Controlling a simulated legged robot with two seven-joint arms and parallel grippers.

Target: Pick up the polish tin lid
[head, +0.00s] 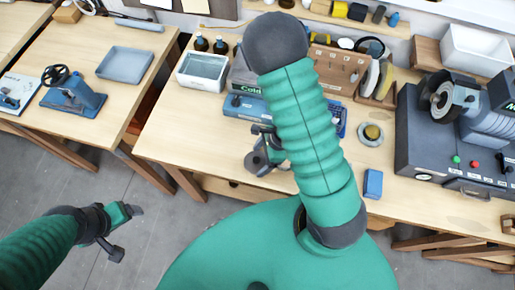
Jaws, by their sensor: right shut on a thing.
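My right gripper (264,154) is low over the front of the middle bench, partly hidden behind my green arm. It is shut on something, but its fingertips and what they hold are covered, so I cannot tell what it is. A round grey tin-like thing with a yellowish-dark centre (371,134) sits on the bench to the right of my arm, apart from the gripper. I cannot make out a separate polish tin lid. My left gripper (136,210) hangs over the grey floor at the left, away from both benches; its jaws are too small to read.
The bench (200,150) is clear at its front left. A grinder-like machine (460,130) fills the right. My arm covers the bench's middle.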

